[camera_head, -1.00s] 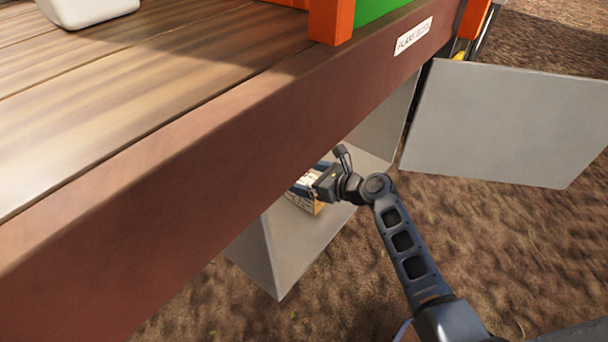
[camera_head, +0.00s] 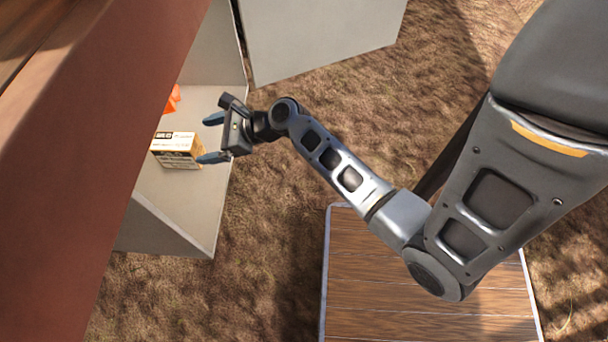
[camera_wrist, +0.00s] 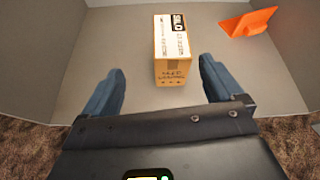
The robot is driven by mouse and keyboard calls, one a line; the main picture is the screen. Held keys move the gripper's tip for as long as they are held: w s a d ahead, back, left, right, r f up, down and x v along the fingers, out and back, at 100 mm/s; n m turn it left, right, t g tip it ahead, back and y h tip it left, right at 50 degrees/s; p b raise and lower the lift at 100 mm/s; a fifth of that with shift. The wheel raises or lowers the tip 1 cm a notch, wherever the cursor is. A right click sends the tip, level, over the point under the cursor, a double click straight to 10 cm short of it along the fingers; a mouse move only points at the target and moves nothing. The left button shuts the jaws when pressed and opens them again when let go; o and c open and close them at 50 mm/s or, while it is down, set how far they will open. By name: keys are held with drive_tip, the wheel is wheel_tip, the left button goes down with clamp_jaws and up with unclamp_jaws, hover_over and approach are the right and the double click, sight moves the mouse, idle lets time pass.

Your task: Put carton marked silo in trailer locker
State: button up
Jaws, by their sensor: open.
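The carton marked silo (camera_wrist: 171,50) is a small tan box with a white label reading SILO. It stands on the floor of the grey trailer locker (camera_head: 180,205), and it also shows in the head view (camera_head: 178,149). My gripper (camera_head: 207,139) is open and empty at the locker's open front. In the wrist view its two blue fingers (camera_wrist: 160,95) are spread, one to each side of the carton's near end, with the carton a little beyond them and apart from them.
An orange object (camera_wrist: 248,21) lies in the locker beyond the carton, to its right in the wrist view. The grey locker door (camera_head: 320,35) hangs open. The brown trailer beam (camera_head: 90,150) overhangs the locker. A wooden platform (camera_head: 400,310) lies below my arm.

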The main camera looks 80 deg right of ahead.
drive_tip(key=s+a+n+g+h, duration=0.2)
drive_tip(key=s+a+n, duration=1.1)
drive_tip(key=s+n, duration=0.1)
drive_tip(key=s+a+r+n+t+y, duration=0.1)
drive_tip(key=s+a+r+n+t, duration=0.1)
drive_tip(key=s+r+n, duration=0.3)
drive_tip(key=s+a+r+n+t+y, duration=0.1)
drive_tip(key=s+a+r+n, duration=0.4)
drive_tip(key=r+n, duration=0.8)
drive_tip(key=shift+s+a+r+n+t, duration=0.2)
drive_tip(key=shift+s+n+t, duration=0.3)
drive_tip(key=shift+n, duration=0.5)
drive_tip(key=shift+c, duration=0.3)
